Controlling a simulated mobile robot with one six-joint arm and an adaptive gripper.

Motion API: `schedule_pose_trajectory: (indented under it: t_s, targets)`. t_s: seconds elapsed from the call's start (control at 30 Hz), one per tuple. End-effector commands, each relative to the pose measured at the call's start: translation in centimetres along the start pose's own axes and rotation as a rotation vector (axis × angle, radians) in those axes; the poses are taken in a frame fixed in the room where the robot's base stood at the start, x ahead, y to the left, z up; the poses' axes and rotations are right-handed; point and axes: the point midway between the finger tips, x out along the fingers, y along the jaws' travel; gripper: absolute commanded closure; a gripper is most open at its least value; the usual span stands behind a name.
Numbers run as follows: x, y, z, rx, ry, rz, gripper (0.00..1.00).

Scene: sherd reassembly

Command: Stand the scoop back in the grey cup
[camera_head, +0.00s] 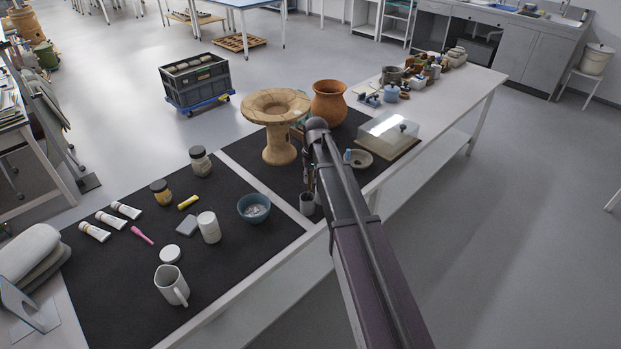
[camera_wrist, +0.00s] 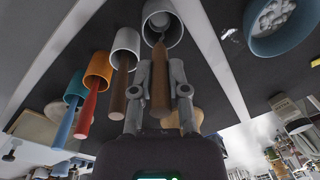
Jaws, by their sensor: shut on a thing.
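In the wrist view my gripper (camera_wrist: 160,85) is shut on the brown handle of the scoop (camera_wrist: 160,72). The handle lies between the two fingers and its far end points at the open mouth of a grey cup (camera_wrist: 148,12). The scoop's far end overlaps the cup's mouth. I cannot tell whether it is inside or just above it. In the head view the grey cup (camera_head: 307,204) stands at the table's near edge, below my gripper. My arm hides most of the gripper and scoop there.
In the wrist view, a grey cup with a brown-handled tool (camera_wrist: 125,42), an orange cup (camera_wrist: 99,66) and a blue cup (camera_wrist: 75,85) stand in a row left of the scoop. A blue bowl (camera_head: 254,208) is close by. A clay stand (camera_head: 278,150) and orange pot (camera_head: 328,103) are behind.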

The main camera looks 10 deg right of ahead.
Motion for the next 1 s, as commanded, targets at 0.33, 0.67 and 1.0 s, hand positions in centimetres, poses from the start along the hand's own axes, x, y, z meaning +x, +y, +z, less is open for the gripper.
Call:
schedule_pose_trajectory:
  t_s: [0.33, 0.67, 1.0]
  targets:
    - [0.37, 0.03, 0.0, 0.0, 0.0, 0.0, 1.0]
    - [0.36, 0.03, 0.0, 0.0, 0.0, 0.0, 0.4]
    - [0.34, 0.03, 0.0, 0.0, 0.0, 0.0, 0.4]
